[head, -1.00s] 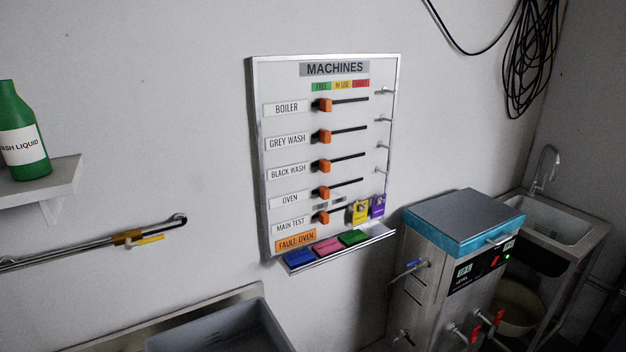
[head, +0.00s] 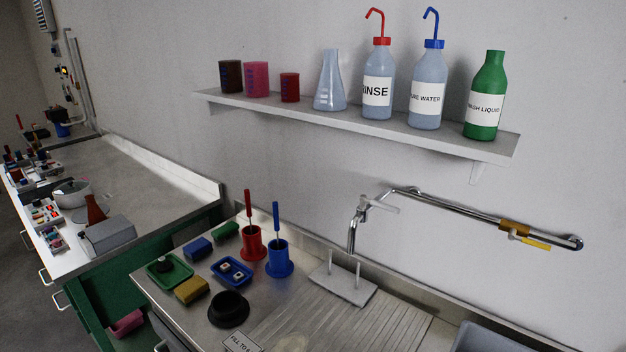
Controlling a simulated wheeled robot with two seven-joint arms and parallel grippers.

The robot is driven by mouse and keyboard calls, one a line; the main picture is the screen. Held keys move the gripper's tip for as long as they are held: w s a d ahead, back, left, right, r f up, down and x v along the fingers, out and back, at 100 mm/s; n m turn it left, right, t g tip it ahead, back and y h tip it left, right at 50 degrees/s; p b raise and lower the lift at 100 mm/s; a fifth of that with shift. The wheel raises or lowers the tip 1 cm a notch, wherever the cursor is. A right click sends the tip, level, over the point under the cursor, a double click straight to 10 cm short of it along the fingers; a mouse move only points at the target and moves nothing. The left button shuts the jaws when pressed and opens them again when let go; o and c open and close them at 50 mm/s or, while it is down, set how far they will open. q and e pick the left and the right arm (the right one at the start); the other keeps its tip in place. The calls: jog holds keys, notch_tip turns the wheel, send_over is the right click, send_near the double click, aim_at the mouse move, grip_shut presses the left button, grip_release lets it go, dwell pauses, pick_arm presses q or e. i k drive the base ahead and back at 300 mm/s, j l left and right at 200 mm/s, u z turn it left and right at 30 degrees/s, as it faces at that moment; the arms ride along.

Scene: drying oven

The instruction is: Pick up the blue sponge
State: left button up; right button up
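A blue sponge-like block (head: 198,247) lies on the steel sink counter (head: 150,284) in the lower left of the head view. A green block (head: 225,230) is just behind it to the right, and a yellow-brown block (head: 191,289) is in front of it. A green tray (head: 168,271) with a dark object on it sits close to its left front. A blue tray (head: 232,270) with small pieces in it sits to its right front. Neither of my grippers shows in the head view.
A red holder (head: 252,244) and a blue holder (head: 279,260), each with an upright handle, stand to the right. A black bowl (head: 229,309) is in front. A wall shelf (head: 400,133) with bottles hangs above. A tap (head: 357,222) rises behind the ribbed drainboard (head: 340,325).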

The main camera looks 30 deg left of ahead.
aim_at(201, 246)
jog(key=u, duration=1.6)
jog(key=i+z, duration=0.15)
jog(key=z, duration=0.35)
jog(key=i+j+z, duration=0.15)
jog(key=z, duration=0.35)
jog(key=i+j+z, duration=0.15)
jog(key=z, duration=0.35)
jog(key=u, duration=1)
jog(key=j+z, duration=0.2)
jog(key=z, duration=0.35)
jog(key=i+j+z, duration=0.15)
jog(key=j+z, duration=0.2)
jog(key=j, duration=0.5)
jog(key=j+z, duration=0.3)
jog(key=j, duration=0.55)
